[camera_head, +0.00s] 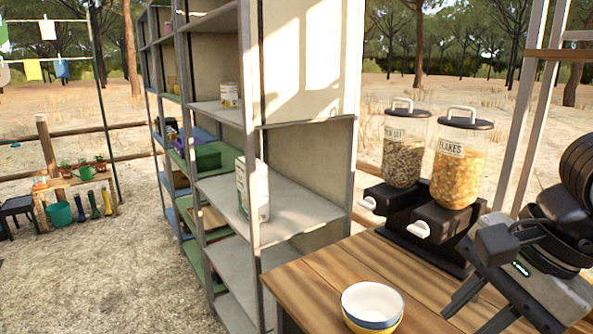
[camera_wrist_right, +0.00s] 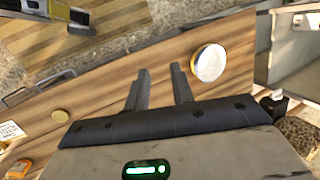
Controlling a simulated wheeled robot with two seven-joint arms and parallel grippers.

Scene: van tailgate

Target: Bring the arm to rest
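My right gripper (camera_head: 465,320) comes in from the right in the head view, pointing down and left over the wooden table (camera_head: 330,275). In the right wrist view its two dark fingers (camera_wrist_right: 160,72) stand apart, with only table seen between them. It is open and empty. My left arm does not show in the head view. A grey and black part at the top left of the wrist view (camera_wrist_right: 70,15) may be my left gripper; its fingers are too unclear to read.
Nested bowls (camera_head: 372,303), white inside, stand at the table's front, apart from the right gripper; they also show in the wrist view (camera_wrist_right: 208,62). Two cereal dispensers (camera_head: 405,148) (camera_head: 458,165) stand behind. A metal shelf (camera_head: 285,200) with a carton (camera_head: 253,190) is on the left.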

